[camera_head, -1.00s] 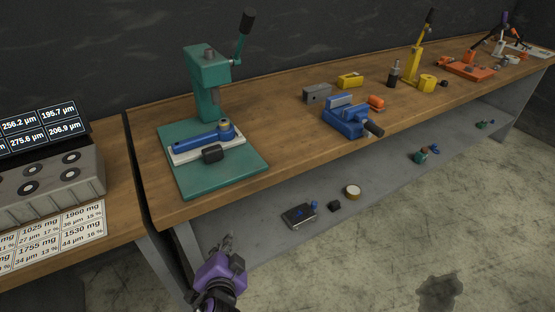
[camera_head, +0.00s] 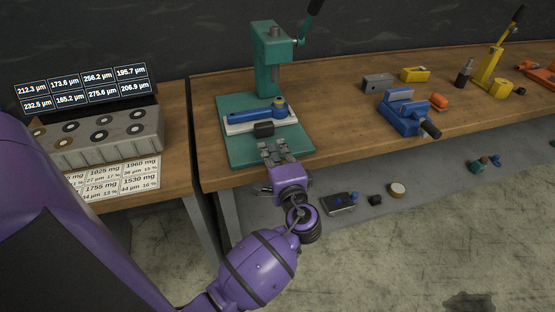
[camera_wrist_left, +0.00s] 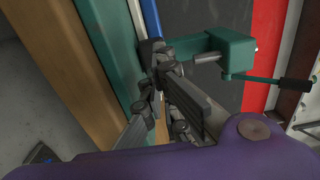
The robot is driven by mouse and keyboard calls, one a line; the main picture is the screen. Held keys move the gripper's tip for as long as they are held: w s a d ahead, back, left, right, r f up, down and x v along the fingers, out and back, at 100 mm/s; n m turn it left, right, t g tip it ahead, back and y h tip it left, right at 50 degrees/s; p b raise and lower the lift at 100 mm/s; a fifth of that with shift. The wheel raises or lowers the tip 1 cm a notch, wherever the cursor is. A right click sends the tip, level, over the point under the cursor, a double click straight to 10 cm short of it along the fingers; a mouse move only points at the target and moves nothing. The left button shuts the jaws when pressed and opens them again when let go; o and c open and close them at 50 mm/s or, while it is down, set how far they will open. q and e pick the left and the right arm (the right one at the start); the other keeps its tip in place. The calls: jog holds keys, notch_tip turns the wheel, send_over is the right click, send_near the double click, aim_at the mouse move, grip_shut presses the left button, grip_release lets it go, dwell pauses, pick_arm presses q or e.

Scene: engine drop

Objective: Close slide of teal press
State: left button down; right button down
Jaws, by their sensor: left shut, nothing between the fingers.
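The teal press (camera_head: 265,65) stands on the left end of the long wooden bench, on its teal base plate (camera_head: 240,153). Its white slide (camera_head: 238,127) lies across the base and carries a blue bar (camera_head: 250,114) and a black front block (camera_head: 264,129). My left gripper (camera_head: 278,150) is shut and empty, just in front of the block over the base's front edge. In the left wrist view the fingers (camera_wrist_left: 172,95) are close to the black block (camera_wrist_left: 150,50); I cannot tell whether they touch it. My right gripper is out of view.
A blue vise (camera_head: 402,115) and small grey, yellow and orange parts stand to the right on the bench. A grey box with discs (camera_head: 105,140) stands on the left table. Loose parts lie on the lower shelf (camera_head: 365,170).

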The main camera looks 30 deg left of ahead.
aim_at(265, 130)
pick_arm(q)
jog(key=x, duration=0.4)
jog(key=shift+w+a+r+p, duration=0.2)
jog(key=shift+p, duration=0.15)
jog(key=shift+w+a+f, duration=0.2)
jog(key=shift+w+a, duration=0.15)
jog(key=shift+a, duration=0.15)
jog(key=shift+w, duration=0.1)
jog(key=shift+x, duration=1.05)
jog(key=shift+w+a+f, duration=0.1)
jog(key=shift+w+a, duration=0.05)
jog(key=shift+a, duration=0.05)
